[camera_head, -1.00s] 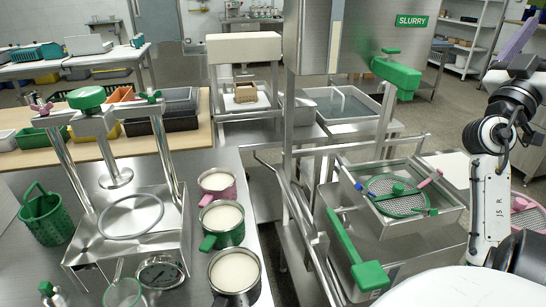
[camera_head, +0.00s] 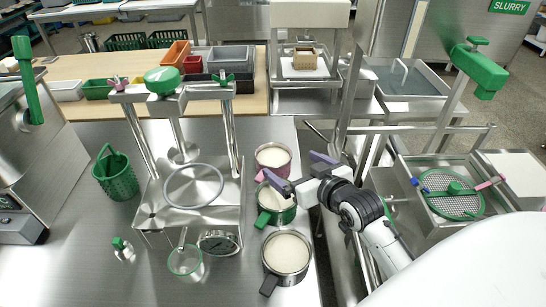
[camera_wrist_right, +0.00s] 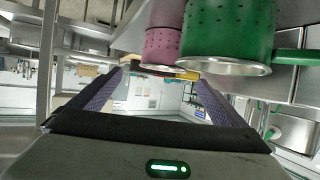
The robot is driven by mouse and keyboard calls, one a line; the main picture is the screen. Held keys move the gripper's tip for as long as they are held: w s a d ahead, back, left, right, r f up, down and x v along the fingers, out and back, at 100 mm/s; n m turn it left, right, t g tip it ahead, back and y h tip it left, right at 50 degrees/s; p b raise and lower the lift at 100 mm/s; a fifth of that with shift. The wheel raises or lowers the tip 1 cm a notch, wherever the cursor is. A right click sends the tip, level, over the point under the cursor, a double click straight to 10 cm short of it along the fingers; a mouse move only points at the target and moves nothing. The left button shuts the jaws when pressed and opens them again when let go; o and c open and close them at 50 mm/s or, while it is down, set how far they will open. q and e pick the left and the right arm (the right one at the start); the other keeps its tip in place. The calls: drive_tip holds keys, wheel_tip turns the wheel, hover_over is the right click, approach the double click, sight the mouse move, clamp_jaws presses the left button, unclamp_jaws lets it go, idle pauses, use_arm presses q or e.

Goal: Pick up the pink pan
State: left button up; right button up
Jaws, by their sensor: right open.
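The pink pan (camera_head: 272,152) holds a pale liquid and stands at the far end of a row of three on the steel table. Its pink handle points toward the front left. The green pan (camera_head: 278,216) and the dark pan (camera_head: 287,278) stand in front of it. My right gripper (camera_head: 290,166) is open and empty, its purple fingers beside the pink and green pans at their right. One finger overlaps the green pan in the picture; contact cannot be told. In the right wrist view, the pink pan (camera_wrist_right: 163,45) and green pan (camera_wrist_right: 228,35) appear upside down beyond the open fingers.
A steel stand with a green knob (camera_head: 162,80) and a green perforated basket (camera_head: 115,178) are left of the pans. A gauge (camera_head: 218,243) and a glass funnel (camera_head: 185,262) are in front. A steel sink with a green sieve (camera_head: 452,206) is at right.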

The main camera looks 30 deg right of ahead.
sight(266, 152)
drive_tip(key=x, duration=0.4)
drive_tip(key=shift+w+a+f, duration=0.15)
drive_tip(key=shift+a+f, duration=0.15)
drive_tip(key=shift+a, duration=0.1)
drive_tip(key=shift+x, duration=2.9)
drive_tip(key=c, duration=1.4)
